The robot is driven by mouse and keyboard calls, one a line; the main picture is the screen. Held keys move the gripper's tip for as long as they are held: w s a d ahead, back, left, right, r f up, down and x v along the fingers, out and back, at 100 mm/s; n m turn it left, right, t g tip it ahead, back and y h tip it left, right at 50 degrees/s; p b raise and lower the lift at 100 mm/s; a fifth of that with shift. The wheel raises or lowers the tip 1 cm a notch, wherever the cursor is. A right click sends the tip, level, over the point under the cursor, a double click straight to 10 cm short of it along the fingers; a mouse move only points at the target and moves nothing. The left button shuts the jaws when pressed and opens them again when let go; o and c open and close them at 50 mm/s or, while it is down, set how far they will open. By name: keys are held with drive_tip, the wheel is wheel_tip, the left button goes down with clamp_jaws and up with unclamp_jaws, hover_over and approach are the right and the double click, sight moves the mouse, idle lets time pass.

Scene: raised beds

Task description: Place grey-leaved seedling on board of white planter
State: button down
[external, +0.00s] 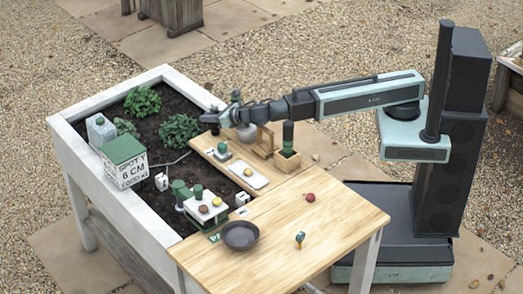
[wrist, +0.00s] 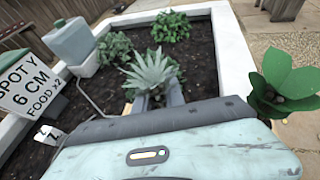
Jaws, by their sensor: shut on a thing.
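The grey-leaved seedling (wrist: 150,75) has pale, spiky leaves and stands between my gripper's fingers in the wrist view. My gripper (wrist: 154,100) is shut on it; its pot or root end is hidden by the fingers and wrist. In the external view my gripper (external: 216,114) reaches left over the back right side of the white planter (external: 84,107), above the far end of the wooden board (external: 212,158). The board lies along the planter's right side. The seedling is small and hard to make out in the external view.
The board carries a white tray (external: 247,174), a small green-topped item (external: 222,152) and a wooden box with a dark green cylinder (external: 287,158). A broad-leaved green plant (wrist: 275,84) stands close on the right. A sign (external: 127,172) is at the left.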

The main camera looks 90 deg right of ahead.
drive_tip(key=shift+f, duration=0.3)
drive_tip(key=c, duration=1.4)
unclamp_jaws()
drive_tip(key=shift+r, duration=0.1)
drive_tip(key=shift+r, duration=0.1)
drive_tip(key=shift+r+p, duration=0.2)
drive_tip(key=shift+p, duration=0.2)
drive_tip(key=p+v, duration=0.2)
drive_tip(key=v, duration=0.5)
drive_tip(key=shift+s+r+p, duration=0.1)
drive_tip(key=shift+p, duration=0.25)
drive_tip(key=shift+s+a, duration=0.1)
